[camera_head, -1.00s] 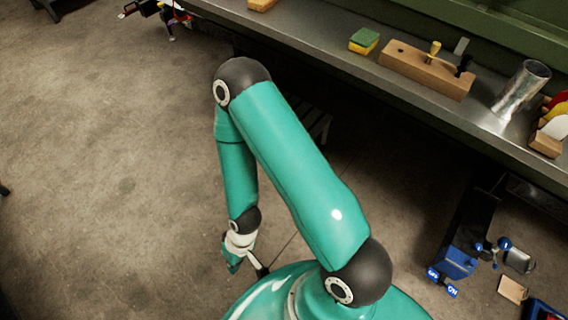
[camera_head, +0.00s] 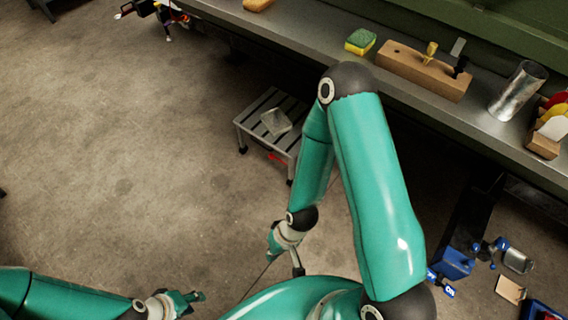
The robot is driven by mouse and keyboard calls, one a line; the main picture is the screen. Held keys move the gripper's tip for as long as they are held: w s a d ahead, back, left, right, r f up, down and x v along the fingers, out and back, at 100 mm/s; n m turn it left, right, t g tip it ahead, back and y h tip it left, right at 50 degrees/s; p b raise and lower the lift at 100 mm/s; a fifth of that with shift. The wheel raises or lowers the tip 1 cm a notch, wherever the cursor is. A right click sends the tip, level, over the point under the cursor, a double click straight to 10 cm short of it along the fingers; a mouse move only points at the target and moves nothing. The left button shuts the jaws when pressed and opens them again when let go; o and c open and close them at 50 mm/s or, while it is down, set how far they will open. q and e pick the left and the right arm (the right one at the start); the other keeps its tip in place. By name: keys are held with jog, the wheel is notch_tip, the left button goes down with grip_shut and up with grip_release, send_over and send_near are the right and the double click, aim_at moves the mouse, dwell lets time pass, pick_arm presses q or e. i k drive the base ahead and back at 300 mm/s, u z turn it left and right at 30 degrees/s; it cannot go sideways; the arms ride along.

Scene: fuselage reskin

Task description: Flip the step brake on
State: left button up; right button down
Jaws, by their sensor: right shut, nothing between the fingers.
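A small step (camera_head: 253,118) with a grey slatted top and dark feet stands on the floor below the bench. A small red part (camera_head: 277,158) shows low at its near side; it may be the brake, but its position is too small to tell. My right gripper (camera_head: 284,260) is shut and empty, over the floor in front of the step and apart from it. My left gripper (camera_head: 192,298) is at the bottom left, far from the step; its fingers are too small to read. My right arm passes close to the right of the step in the picture.
A clear, pale box (camera_head: 275,122) lies on the step. The metal bench (camera_head: 300,29) holds a sponge (camera_head: 360,41), a wooden block (camera_head: 420,72) and a metal cylinder (camera_head: 517,90). Blue equipment (camera_head: 452,262) stands at the lower right.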

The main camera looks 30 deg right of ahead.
aim_at(271, 156)
jog(key=z, duration=0.15)
jog(key=k, duration=0.25)
jog(key=z, duration=0.65)
jog(key=i, duration=0.6)
jog(key=u, duration=0.1)
jog(key=k, duration=0.6)
jog(key=z, duration=0.15)
